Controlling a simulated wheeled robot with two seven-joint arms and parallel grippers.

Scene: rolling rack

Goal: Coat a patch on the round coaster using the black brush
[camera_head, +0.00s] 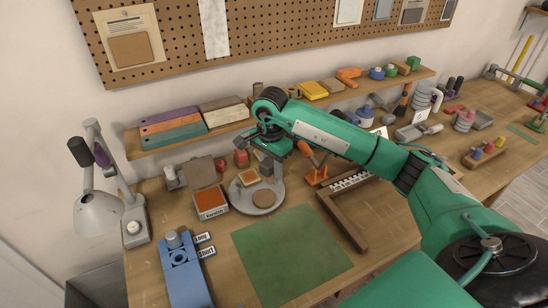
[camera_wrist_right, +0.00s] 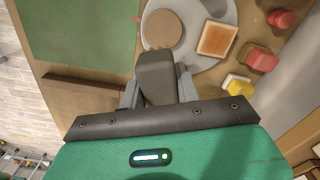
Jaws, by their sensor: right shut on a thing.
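The round coaster (camera_head: 264,197) is a tan disc lying on a grey round plate (camera_head: 277,205). The coaster also shows at the top of the wrist view (camera_wrist_right: 161,29). My right gripper (camera_head: 272,155) is over the plate's back part. In the wrist view its fingers are shut on a dark, blunt block, seemingly the black brush (camera_wrist_right: 157,75). The brush's far end lies near the coaster's edge in that view; whether they touch cannot be told. A square coaster with an orange face (camera_head: 248,177) lies beside the round one. My left gripper is not in view.
An open box with an orange inside (camera_head: 211,201) stands left of the plate. A green mat (camera_head: 290,255) lies in front. A wooden frame (camera_head: 343,222) and orange stand (camera_head: 317,176) are to the right. A blue block (camera_head: 183,272) and lamp (camera_head: 100,212) are at left.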

